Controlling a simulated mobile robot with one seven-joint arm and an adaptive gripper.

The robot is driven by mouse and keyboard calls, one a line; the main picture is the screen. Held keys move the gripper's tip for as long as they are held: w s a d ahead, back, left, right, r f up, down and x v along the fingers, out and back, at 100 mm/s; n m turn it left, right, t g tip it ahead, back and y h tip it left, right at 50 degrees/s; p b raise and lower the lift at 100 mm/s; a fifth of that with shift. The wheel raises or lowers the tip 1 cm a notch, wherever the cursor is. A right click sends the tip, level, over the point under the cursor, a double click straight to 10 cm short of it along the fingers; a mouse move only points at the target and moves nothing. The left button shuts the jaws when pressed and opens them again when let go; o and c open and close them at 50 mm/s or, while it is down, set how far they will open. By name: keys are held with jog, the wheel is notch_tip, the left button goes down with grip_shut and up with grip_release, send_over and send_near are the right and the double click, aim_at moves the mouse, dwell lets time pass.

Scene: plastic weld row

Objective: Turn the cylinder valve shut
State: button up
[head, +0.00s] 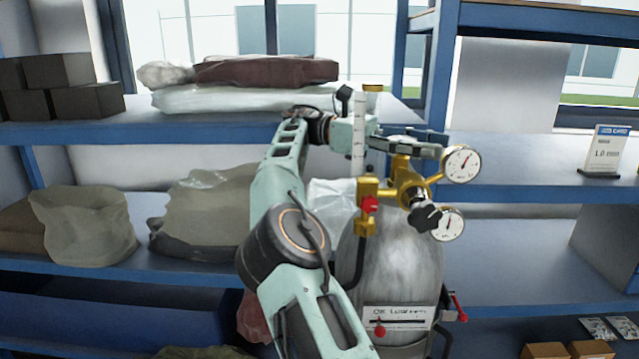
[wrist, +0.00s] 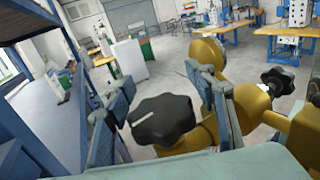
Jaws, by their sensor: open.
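The grey gas cylinder (head: 390,275) stands upright with a brass valve and regulator (head: 405,185) on top. In the wrist view a black lobed handwheel (wrist: 162,120) with a white line lies between my gripper's (wrist: 160,88) fingers. The fingers are apart, one on each side; I cannot tell whether either touches it. In the head view my gripper (head: 432,145) is at the top of the brass fitting, and that handwheel is hidden. A second black knob (head: 425,215) faces forward on the regulator; a black knob also shows at right in the wrist view (wrist: 278,82).
Two round gauges (head: 461,164) stick out right of the valve. A red knob (head: 370,204) is on its left. Blue shelves (head: 200,131) with sacks and dark boxes (head: 60,72) surround the cylinder. A sign (head: 606,151) stands on the right shelf. Open floor (wrist: 165,75) lies beyond.

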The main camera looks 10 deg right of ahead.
jog(key=shift+w+d+n+t+h, duration=0.1)
jog(key=shift+w+n+t+h, duration=0.05)
jog(key=shift+n+t+h, duration=0.25)
jog(key=shift+w+d+n+t+h, duration=0.1)
jog(key=shift+n+t+h, duration=0.15)
jog(key=shift+t, duration=0.25)
